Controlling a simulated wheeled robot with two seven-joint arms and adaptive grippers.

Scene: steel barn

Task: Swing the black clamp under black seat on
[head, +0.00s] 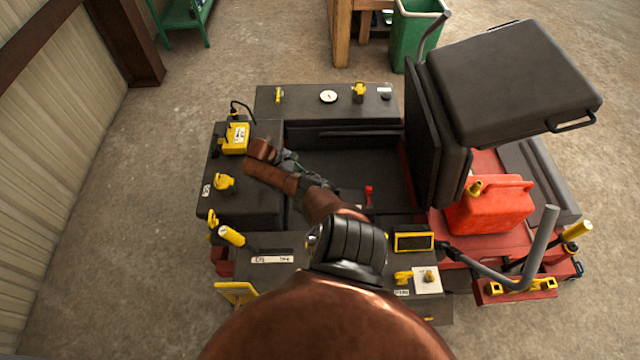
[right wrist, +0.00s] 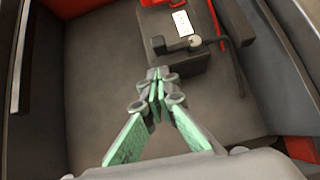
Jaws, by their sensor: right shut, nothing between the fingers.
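The black seat (head: 515,75) is tipped up at the right of the machine in the head view. Below it lies an open dark well (head: 385,160). In the right wrist view a black clamp-like part (right wrist: 178,47) with a small round grey knob sits on a dark block on the well floor, beside a red strip. I cannot tell for sure that it is the clamp, or its exact position. My right gripper (right wrist: 155,78) is shut and empty, just short of that block. In the head view my arm largely hides this gripper. My left gripper is not in view.
A red fuel can (head: 490,205) stands right of the well. A yellow box (head: 235,138) with a cable sits on the left deck. A bent grey bar (head: 540,255) rises at the right. Dark decks and walls surround the well; bare floor lies left of the machine.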

